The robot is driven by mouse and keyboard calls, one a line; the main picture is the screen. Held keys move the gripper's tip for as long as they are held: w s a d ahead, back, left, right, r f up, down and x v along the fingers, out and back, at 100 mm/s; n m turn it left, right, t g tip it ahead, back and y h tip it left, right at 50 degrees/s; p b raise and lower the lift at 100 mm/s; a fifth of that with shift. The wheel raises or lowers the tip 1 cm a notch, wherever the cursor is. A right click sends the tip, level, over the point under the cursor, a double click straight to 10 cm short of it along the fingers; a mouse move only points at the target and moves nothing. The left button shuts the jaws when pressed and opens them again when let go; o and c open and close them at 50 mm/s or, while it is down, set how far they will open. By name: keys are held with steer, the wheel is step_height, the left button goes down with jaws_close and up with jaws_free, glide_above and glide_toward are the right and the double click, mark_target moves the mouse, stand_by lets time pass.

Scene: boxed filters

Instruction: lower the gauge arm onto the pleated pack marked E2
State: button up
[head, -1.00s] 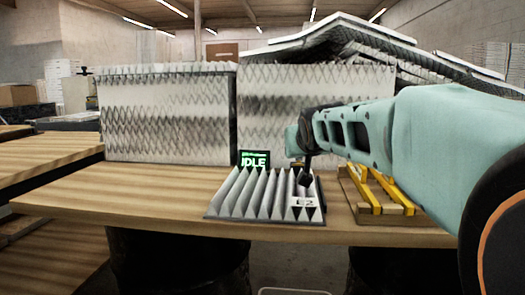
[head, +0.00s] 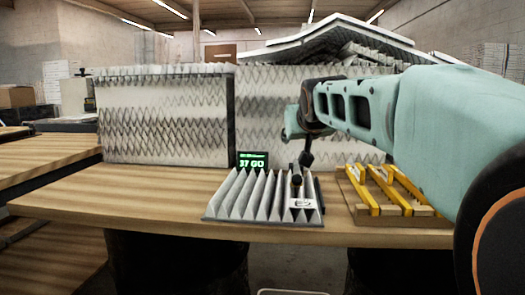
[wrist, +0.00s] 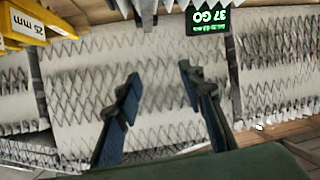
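The pleated pack marked E2 (head: 250,195) lies on the wooden bench, pale and ridged, its tag (head: 301,203) at the front right. The dark gauge arm (head: 297,183) lies low over the pack's right side; whether its tip touches the pleats is too small to tell. The gauge display (head: 252,160) behind the pack reads "37 GO" in green; it also shows inverted in the wrist view (wrist: 208,18). My gripper (head: 305,160) is above the pack's right rear. In the wrist view my gripper's fingers (wrist: 158,88) stand apart with nothing between them.
Yellow bars (head: 385,190) lie on a wooden rack to the right; one shows "25 mm" in the wrist view (wrist: 30,25). Large pleated filters (head: 165,115) stand behind the pack. The bench (head: 110,195) is bare to the left.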

steer(key=shift+r, duration=2.7)
